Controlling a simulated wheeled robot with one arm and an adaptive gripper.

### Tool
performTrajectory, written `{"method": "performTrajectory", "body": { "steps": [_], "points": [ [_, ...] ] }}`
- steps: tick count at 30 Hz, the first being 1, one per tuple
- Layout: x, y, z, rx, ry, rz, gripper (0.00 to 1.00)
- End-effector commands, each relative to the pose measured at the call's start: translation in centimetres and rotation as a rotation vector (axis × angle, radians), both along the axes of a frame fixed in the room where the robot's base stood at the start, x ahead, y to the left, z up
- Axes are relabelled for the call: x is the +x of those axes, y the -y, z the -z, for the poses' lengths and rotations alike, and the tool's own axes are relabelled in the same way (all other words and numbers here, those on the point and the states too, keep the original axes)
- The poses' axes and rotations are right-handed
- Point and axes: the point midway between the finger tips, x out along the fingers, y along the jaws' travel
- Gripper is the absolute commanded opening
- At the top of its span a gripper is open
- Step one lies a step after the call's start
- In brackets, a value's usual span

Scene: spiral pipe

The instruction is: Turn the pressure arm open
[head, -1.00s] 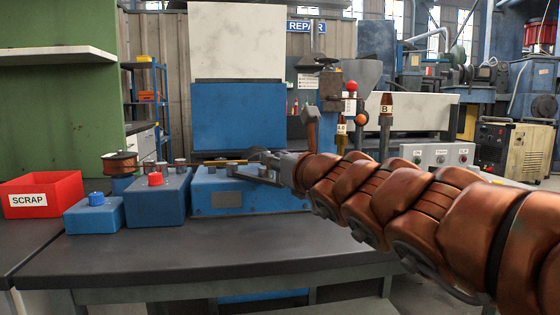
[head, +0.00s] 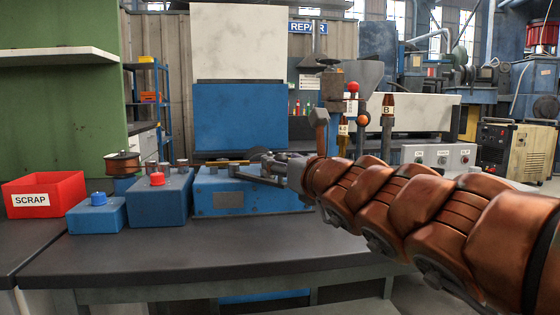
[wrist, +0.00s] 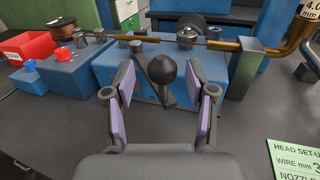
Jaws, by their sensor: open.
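The pressure arm shows in the wrist view as a dark lever with a round black knob (wrist: 162,69), on the near side of the blue machine block (wrist: 108,73). My gripper (wrist: 163,88) is open, with one purple-padded finger on each side of the knob. I see a gap on both sides, and cannot tell whether either pad touches it. In the head view my gripper (head: 266,164) reaches the front of the blue block (head: 228,201); the knob is hard to make out there behind the fingers.
A copper wire runs above the block from a spool (wrist: 62,29) to a brass tube (wrist: 290,42) beside a grey post (wrist: 244,68). A red SCRAP bin (head: 44,194) stands at the left. The front of the dark bench (head: 190,250) is clear.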

Motion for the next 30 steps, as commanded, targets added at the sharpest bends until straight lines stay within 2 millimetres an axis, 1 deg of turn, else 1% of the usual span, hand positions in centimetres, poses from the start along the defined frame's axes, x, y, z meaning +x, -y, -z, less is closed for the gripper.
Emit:
{"method": "performTrajectory", "body": {
  "steps": [3, 6, 13, 18, 27, 30],
  "points": [
    [-1.4, 0.9, -0.3, 0.003, 0.005, 0.002, 0.56],
    [-2.4, 1.5, -0.2, 0.003, 0.004, 0.001, 0.56],
    [-4.1, 2.5, -0.2, 0.002, 0.003, 0.001, 0.56],
    [-4.6, 2.8, -0.2, 0.001, 0.003, 0.002, 0.56],
    [-4.6, 2.8, -0.1, 0.001, 0.003, 0.001, 0.56],
    [-4.6, 2.8, -0.5, 0.002, 0.003, 0.001, 0.56]
  ]
}}
